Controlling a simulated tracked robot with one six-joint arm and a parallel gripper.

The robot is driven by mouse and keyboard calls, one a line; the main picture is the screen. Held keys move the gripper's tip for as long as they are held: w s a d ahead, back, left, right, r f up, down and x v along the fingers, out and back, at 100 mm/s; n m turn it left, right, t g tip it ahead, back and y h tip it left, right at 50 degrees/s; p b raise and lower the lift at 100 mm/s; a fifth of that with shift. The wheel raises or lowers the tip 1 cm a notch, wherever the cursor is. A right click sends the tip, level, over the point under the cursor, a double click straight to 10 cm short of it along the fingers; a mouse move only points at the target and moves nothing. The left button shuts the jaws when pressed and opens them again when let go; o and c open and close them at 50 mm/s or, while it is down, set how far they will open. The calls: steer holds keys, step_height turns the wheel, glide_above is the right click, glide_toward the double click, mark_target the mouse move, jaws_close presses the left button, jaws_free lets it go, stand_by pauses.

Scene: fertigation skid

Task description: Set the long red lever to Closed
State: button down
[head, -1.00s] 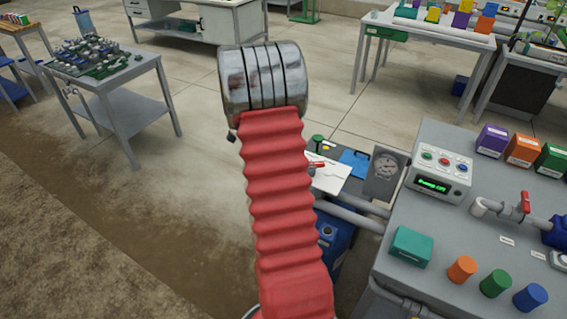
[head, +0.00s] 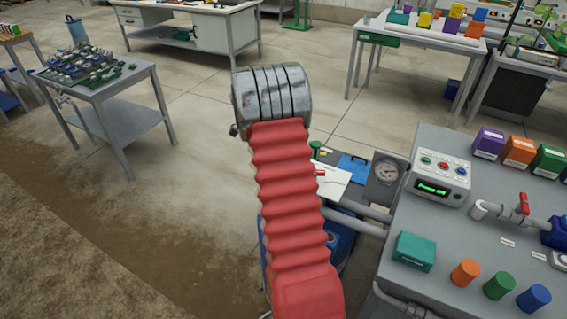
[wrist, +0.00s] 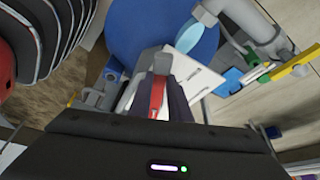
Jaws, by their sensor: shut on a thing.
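The long red lever (wrist: 157,98) shows in the wrist view between the dark jaws of my gripper (wrist: 158,88), which are shut on it. Its lower part is hidden by the gripper body. A white plate (wrist: 196,77) lies beside it. In the head view a small piece of a red handle (head: 320,173) shows at the white sheet or plate (head: 334,181), just right of my red ribbed arm. My arm hides the gripper there, and the lever's exact angle cannot be told.
The grey skid bench (head: 455,245) carries a control box (head: 438,180), another red-handled valve (head: 524,203), coloured boxes and caps. A blue drum (wrist: 160,30) is close by. Open floor lies left.

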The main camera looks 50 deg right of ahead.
steer(key=shift+w+r, duration=0.1)
steer(key=shift+w, duration=0.15)
steer(key=c, duration=1.8)
jaws_free()
steer(key=shift+o, duration=0.8)
steer(key=shift+s, duration=0.1)
steer(key=v, duration=1.3)
steer(key=shift+r, duration=0.3)
